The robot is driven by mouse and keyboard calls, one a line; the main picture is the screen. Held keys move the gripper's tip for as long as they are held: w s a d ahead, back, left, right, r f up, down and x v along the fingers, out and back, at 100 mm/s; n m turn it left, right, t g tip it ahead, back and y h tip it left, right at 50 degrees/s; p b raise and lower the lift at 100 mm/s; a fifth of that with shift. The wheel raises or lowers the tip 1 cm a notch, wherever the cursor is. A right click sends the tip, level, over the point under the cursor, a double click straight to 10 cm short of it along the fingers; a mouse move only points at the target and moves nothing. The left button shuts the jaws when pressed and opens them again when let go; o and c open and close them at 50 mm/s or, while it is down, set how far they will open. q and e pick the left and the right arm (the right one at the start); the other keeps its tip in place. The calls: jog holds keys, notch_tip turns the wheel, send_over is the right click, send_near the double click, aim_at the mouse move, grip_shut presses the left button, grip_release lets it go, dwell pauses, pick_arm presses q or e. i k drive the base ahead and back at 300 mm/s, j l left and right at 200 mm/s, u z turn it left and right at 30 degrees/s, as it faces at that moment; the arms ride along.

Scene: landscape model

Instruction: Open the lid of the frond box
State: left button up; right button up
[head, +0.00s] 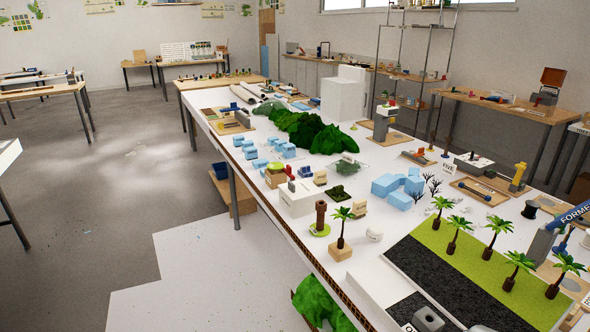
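I cannot single out the frond box for certain. A white block-like box (298,203) stands near the table's front edge, left of a palm on a wooden block (341,248); small items sit on top of it. Several small labelled boxes, such as a tan one (359,208), stand nearby, their lettering too small to read. Several model palms with green fronds (497,230) stand on a green strip at the right. Neither of my grippers shows in the head view.
The long white table (250,172) is crowded with green hills (305,130), light blue blocks (398,187) and tools. A dark grey road-like panel (445,285) fills the near right. A blue-and-grey piece with lettering (541,243) stands at the right edge. The floor at left is open.

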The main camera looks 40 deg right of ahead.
aim_at(304, 188)
jog(key=i+z, duration=0.3)
jog(key=i, duration=0.55)
jog(key=i+z, duration=0.35)
jog(key=i, duration=0.5)
